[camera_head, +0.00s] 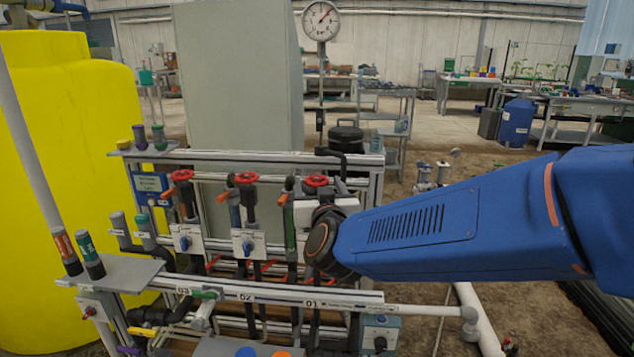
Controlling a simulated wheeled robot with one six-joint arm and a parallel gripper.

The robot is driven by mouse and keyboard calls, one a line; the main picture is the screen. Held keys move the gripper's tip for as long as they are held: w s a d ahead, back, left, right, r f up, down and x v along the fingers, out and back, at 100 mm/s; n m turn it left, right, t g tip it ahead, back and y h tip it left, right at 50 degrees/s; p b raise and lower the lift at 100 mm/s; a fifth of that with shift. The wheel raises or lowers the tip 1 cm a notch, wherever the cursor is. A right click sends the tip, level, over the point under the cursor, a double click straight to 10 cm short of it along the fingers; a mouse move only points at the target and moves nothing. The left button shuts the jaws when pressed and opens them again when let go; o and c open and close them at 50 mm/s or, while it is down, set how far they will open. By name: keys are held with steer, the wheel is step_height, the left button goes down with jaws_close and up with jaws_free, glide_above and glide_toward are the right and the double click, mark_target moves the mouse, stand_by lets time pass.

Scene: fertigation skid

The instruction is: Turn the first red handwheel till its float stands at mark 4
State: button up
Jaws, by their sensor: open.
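Three red handwheels stand in a row on the skid: a left one (182,175), a middle one (246,178) and a right one (316,181). The front rail carries the labels 03, 02 and 01 from left to right, so the right handwheel lines up with 01. My gripper (322,203) is at the end of my blue arm, close by the right handwheel and just below it in the picture. It is open; its fingers are mostly hidden by my wrist, and contact cannot be told. A green upright tube (290,232) stands left of my gripper. No float or mark is readable.
White panels with blue knobs (248,243) hang under the left and middle handwheels. A pipe rail (250,292) crosses in front. A yellow tank (75,180) stands left, a grey cabinet (238,75) behind. A round gauge (320,20) rises above the skid.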

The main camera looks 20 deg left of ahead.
steer(key=shift+x, duration=1.25)
steer(key=c, duration=1)
steer(key=shift+c, duration=0.2)
